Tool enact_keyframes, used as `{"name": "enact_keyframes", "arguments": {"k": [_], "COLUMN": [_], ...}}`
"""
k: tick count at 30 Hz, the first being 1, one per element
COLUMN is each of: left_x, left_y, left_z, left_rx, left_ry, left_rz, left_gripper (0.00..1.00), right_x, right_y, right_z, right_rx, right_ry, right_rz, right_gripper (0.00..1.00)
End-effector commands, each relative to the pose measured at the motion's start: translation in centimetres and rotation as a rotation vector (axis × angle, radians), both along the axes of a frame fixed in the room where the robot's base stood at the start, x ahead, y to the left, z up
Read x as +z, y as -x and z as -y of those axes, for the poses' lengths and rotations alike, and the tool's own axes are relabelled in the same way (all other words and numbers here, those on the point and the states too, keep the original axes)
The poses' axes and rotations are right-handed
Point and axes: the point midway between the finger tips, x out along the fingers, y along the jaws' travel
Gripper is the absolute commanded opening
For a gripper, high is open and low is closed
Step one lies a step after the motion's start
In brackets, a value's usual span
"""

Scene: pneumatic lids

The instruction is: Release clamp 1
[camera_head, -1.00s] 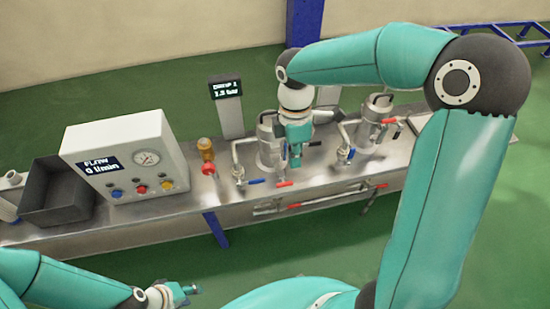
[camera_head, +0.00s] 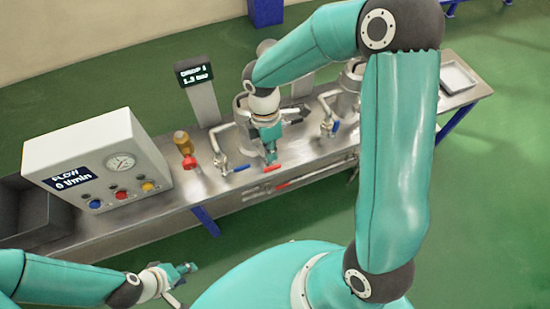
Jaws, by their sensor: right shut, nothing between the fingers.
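The display (camera_head: 194,73) on a post appears to read clamp 1; its pressure figure is too blurred to read surely. My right gripper (camera_head: 271,160) is shut and empty, pointing down over the front of the bench. Its tip is just above a small red lever (camera_head: 272,168); I cannot tell whether they touch. A blue lever (camera_head: 240,168) lies just to the left, below a bent pipe (camera_head: 217,148). A steel vessel (camera_head: 241,106) behind is mostly hidden by my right wrist. My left gripper (camera_head: 190,268) is low in front of the bench, its jaws too small to judge.
A flow panel (camera_head: 97,160) with a gauge and coloured buttons stands on the bench left. A brass and red fitting (camera_head: 185,150) is right of it. A second vessel (camera_head: 350,85) and valve (camera_head: 330,127) stand to the right. A tray (camera_head: 457,76) is at the far right.

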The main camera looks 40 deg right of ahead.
Motion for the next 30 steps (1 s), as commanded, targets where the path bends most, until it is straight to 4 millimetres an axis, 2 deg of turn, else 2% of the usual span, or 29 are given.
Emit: {"name": "enact_keyframes", "arguments": {"k": [3, 7, 20, 26, 30], "left_x": [-0.3, -0.4, -0.5, -1.8, -1.7], "left_y": [0.0, 0.0, 0.0, 0.0, 0.0], "left_z": [0.0, 0.0, 0.0, 0.0, 0.0], "left_rx": [0.000, 0.000, 0.000, 0.000, 0.000], "left_ry": [0.000, 0.000, 0.000, 0.000, 0.000], "left_rz": [0.000, 0.000, 0.000, 0.000, 0.000], "left_gripper": [0.40, 0.40, 0.40, 0.40, 0.40], "right_x": [-2.0, -3.1, -3.7, -5.4, -5.4], "right_y": [0.4, 0.6, 0.7, 1.3, 1.5], "right_z": [-0.1, -0.2, -0.3, -0.4, -0.5], "right_rx": [-0.001, 0.000, 0.001, 0.002, 0.002], "right_ry": [-0.001, 0.000, 0.000, 0.000, -0.001], "right_rz": [-0.004, -0.002, 0.000, -0.001, -0.007], "right_gripper": [0.00, 0.00, 0.00, 0.00, 0.00]}}
